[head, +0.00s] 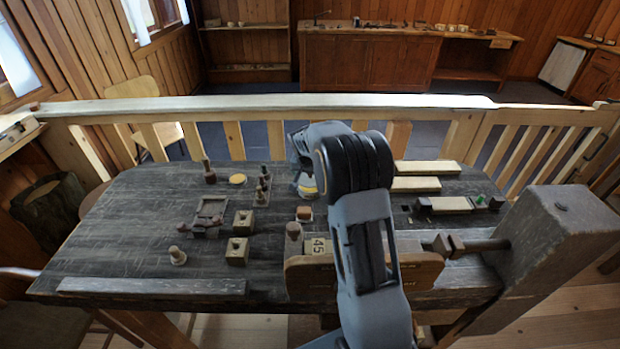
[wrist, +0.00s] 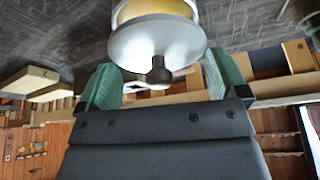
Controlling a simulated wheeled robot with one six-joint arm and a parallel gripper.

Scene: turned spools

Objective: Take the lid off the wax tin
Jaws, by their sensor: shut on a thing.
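The wax tin (wrist: 160,10) shows a yellow side in the wrist view, with its round grey lid (wrist: 135,42) against it. A dark knob stands out from the middle of the lid. The green fingers of my gripper (wrist: 161,70) are on either side of the lid, shut on its rim. In the head view the tin (head: 308,190) shows as a pale and yellow shape on the dark table, left of my arm. My arm hides part of it there. I cannot tell whether there is a gap between lid and tin.
A yellow disc (head: 238,179), a dark turned piece (head: 209,173) and several small blocks stand left of the tin. Pale boards (head: 427,168) lie right of my arm. A wooden vise (head: 545,240) stands at the right front.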

